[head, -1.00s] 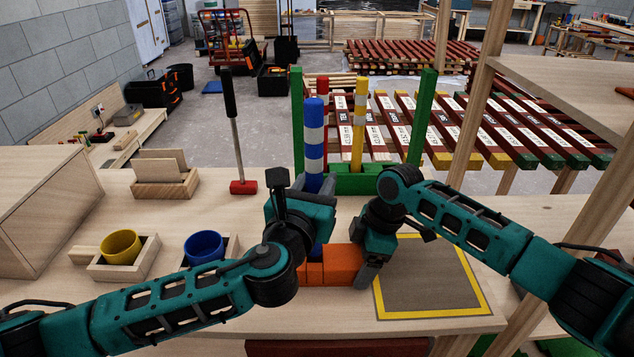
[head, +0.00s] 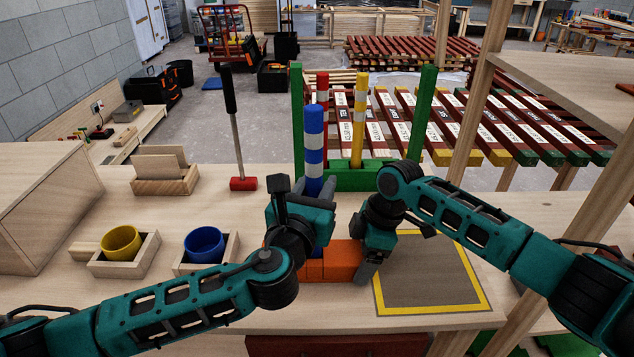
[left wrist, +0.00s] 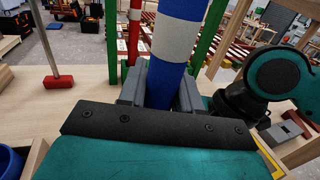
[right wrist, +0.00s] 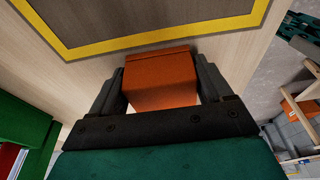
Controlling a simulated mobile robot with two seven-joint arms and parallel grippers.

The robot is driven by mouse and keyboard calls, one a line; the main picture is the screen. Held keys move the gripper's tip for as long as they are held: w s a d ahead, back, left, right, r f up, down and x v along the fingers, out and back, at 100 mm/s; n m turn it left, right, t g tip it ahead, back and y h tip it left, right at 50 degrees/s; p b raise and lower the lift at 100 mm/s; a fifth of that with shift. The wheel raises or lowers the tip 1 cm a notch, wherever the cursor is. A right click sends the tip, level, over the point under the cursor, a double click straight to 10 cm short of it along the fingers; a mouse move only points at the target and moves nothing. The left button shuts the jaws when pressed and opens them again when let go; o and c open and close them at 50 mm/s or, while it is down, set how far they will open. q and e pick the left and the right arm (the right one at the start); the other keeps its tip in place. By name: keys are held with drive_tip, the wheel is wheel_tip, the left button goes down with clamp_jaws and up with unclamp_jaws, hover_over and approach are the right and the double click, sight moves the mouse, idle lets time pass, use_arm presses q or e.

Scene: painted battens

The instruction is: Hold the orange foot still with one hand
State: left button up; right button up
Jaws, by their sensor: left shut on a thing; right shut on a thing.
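The orange foot (head: 338,262) is a low block on the table near the front middle. My right gripper (head: 366,268) is shut on its right end; in the right wrist view, the foot (right wrist: 161,80) sits between both fingers. My left gripper (head: 313,190) is shut around an upright blue batten with white bands (head: 314,150). In the left wrist view, the blue batten (left wrist: 170,80) stands between the fingers. The batten's lower end is partly hidden behind my left gripper, at the orange foot; I cannot tell how it is seated.
A green rack (head: 425,112) holds red and yellow banded battens (head: 359,120) behind. A grey mat with yellow border (head: 425,275) lies right. Yellow (head: 121,243) and blue cups (head: 204,244), a wooden holder (head: 164,180) and a red-headed mallet (head: 243,183) stand left.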

use_arm(q)
drive_tip(key=shift+f, duration=1.8)
drive_tip(key=o, duration=1.2)
drive_tip(key=shift+c, duration=0.2)
drive_tip(key=v, duration=1.2)
use_arm(e)
drive_tip(key=o, duration=0.9)
use_arm(q)
drive_tip(key=shift+r, duration=0.1)
use_arm(e)
drive_tip(key=shift+d, duration=0.1)
